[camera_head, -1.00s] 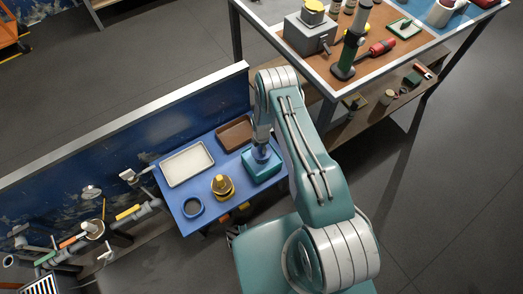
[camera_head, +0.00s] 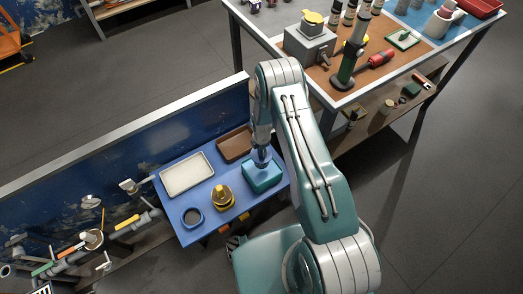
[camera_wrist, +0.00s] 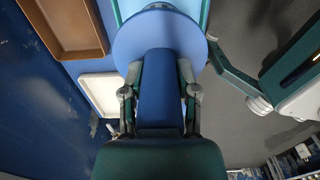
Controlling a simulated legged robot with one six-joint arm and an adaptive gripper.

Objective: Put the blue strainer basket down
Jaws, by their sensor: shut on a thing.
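My gripper (camera_wrist: 160,88) is shut on a blue piece with a flat upright shank and a wide round disc, which I take to be the blue strainer basket (camera_wrist: 160,35). In the head view my gripper (camera_head: 260,145) points down at a teal open box (camera_head: 263,179) on the blue table. The blue strainer basket (camera_head: 261,158) shows small at the box's opening. Whether its lower part touches the box is hidden.
The blue table (camera_head: 215,232) also bears a white tray (camera_head: 187,173), a brown tray (camera_head: 234,143), a brass-coloured piece (camera_head: 223,197) and a blue ring-like dish (camera_head: 192,216). A blue wall panel (camera_head: 120,160) stands behind. A cluttered workbench (camera_head: 385,75) stands at upper right.

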